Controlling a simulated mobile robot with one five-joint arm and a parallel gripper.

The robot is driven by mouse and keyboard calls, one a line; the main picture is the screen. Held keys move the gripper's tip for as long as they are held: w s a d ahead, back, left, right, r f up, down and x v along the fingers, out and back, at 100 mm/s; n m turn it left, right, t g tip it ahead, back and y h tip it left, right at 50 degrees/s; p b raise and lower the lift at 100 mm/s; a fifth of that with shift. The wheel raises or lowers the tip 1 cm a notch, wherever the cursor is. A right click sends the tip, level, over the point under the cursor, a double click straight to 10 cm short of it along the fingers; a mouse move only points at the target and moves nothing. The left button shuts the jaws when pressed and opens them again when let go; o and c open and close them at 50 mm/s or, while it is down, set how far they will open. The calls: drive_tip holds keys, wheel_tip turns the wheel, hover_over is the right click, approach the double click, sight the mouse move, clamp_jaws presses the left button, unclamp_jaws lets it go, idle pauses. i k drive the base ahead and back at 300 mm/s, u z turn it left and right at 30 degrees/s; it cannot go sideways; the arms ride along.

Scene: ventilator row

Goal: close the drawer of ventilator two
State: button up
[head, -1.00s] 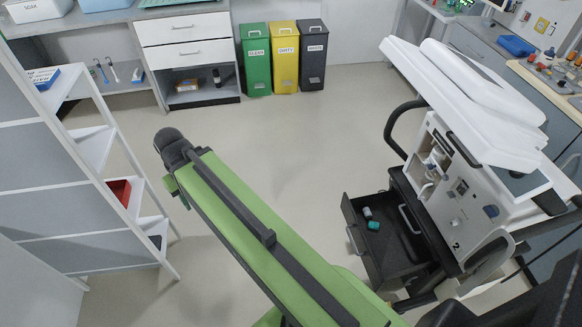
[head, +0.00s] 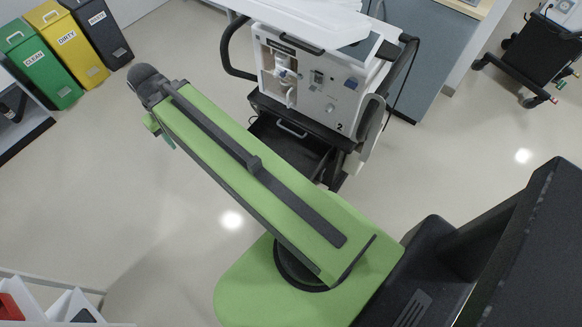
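Ventilator two (head: 308,88) is a white unit marked "2" on a black cart, at the upper middle of the head view. Its dark drawer (head: 300,148) stands pulled out below the unit, toward me. My green arm crosses in front of it and hides the drawer's front and much of its inside.
Green (head: 38,68), yellow (head: 68,45) and dark grey (head: 97,30) bins stand at the upper left. Another dark cart (head: 540,55) is at the upper right. A white shelf (head: 50,290) is at the lower left. Floor between shelf and ventilator is clear.

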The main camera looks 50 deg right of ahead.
sight(308, 155)
drive_tip(key=z, duration=0.7)
drive_tip(key=k, duration=0.55)
drive_tip(key=z, duration=0.05)
drive_tip(key=i, duration=0.5)
drive_tip(key=u, duration=4.45)
drive_tip(key=i, duration=0.1)
drive_tip(key=z, duration=2.45)
drive_tip(key=k, duration=0.8)
drive_tip(key=u, duration=0.1)
drive_tip(key=i, duration=0.5)
